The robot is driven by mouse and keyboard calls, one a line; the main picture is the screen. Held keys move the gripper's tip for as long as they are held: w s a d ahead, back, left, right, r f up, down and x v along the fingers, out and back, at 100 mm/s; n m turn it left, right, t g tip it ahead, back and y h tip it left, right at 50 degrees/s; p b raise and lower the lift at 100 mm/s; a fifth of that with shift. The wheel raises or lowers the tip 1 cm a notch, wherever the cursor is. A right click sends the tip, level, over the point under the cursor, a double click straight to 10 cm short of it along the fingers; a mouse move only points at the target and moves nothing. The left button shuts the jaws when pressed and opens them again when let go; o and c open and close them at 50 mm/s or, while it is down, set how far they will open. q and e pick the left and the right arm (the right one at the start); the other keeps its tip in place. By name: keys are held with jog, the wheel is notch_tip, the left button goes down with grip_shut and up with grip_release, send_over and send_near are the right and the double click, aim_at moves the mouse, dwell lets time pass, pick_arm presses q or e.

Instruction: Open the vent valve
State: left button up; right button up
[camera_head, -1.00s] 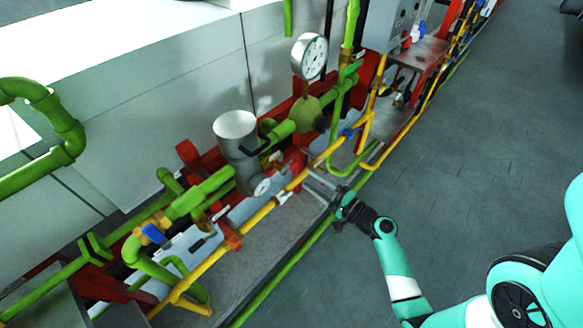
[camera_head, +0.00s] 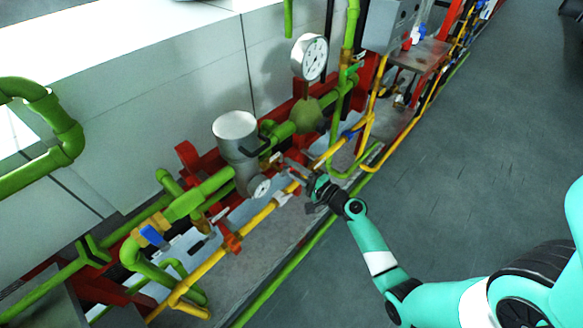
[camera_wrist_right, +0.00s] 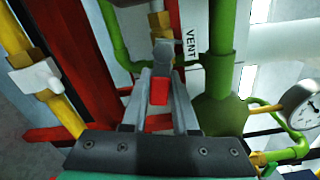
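The vent valve shows in the right wrist view as a brass fitting (camera_wrist_right: 160,22) beside a white tag (camera_wrist_right: 191,45) reading VENT. Its grey lever (camera_wrist_right: 163,55) points toward me and ends in a red grip (camera_wrist_right: 159,88). My right gripper (camera_wrist_right: 160,78) is open, with one finger on each side of the lever and red grip. I cannot tell whether either finger touches it. In the head view my right gripper (camera_head: 296,170) reaches over the yellow pipe, close to the grey cylinder's gauge; the valve is too small to make out there. My left gripper is not in view.
A yellow pipe (camera_head: 262,214) runs in front of the green pipework. A grey cylinder (camera_head: 236,135) and a round gauge (camera_head: 310,57) stand behind. A white-handled valve (camera_wrist_right: 36,77) is at the left in the wrist view. The floor (camera_head: 470,120) is clear.

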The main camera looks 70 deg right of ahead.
grip_shut()
jog(key=shift+d+r+n+b, duration=0.1)
jog(key=shift+r+n+b, duration=0.05)
jog(key=shift+n+b, duration=0.55)
jog(key=shift+r+n, duration=0.4)
jog(key=shift+n, duration=0.5)
jog(key=o, duration=0.7)
grip_release()
jog(key=shift+o, duration=0.2)
jog(key=v, duration=1.1)
jog(key=shift+s+p, duration=0.3)
